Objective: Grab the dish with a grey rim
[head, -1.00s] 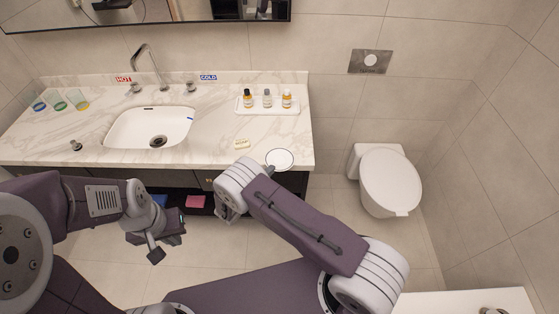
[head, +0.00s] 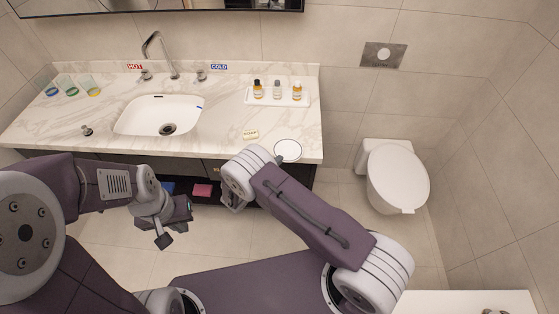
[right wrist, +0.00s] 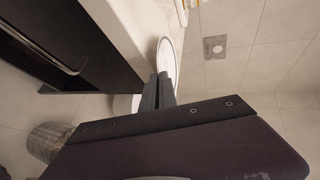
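The dish with a grey rim (head: 287,150) is round and white. It lies at the front edge of the marble counter, near its right corner. It also shows, at a steep angle, in the right wrist view (right wrist: 167,52). My right gripper (right wrist: 158,80) has its two dark fingers close together at the dish's near rim, which appears to run between them.
A toilet (head: 397,178) stands at the right. Folded cloths lie on the shelf below.

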